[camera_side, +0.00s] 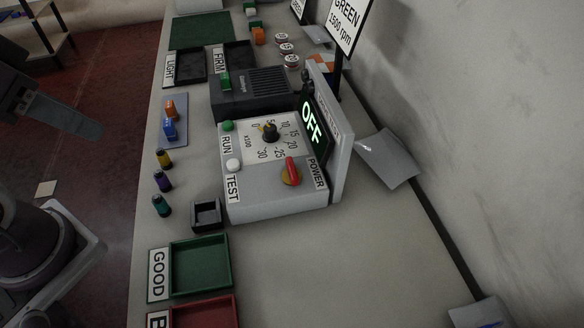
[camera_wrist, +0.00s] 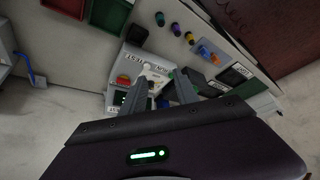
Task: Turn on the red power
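The power knob (camera_side: 290,172), with a red handle on a yellow base, sits on the grey control panel (camera_side: 277,205) beside the POWER label. The display (camera_side: 311,122) at the panel's back reads OFF in green. The red knob also shows in the wrist view (camera_wrist: 123,80), left of my fingers. My gripper (camera_wrist: 166,83) is open and empty, its two fingers apart in front of the panel. In the side view, part of my arm's end shows at the left edge, off the table and well away from the knob; its fingers are not clear there.
The panel also has a dial (camera_side: 269,132), a green RUN button (camera_side: 228,126) and a white TEST button (camera_side: 233,164). A small dark box (camera_side: 206,214), several coloured pegs and a green GOOD tray (camera_side: 230,262) lie nearby. The table right of the trays is clear.

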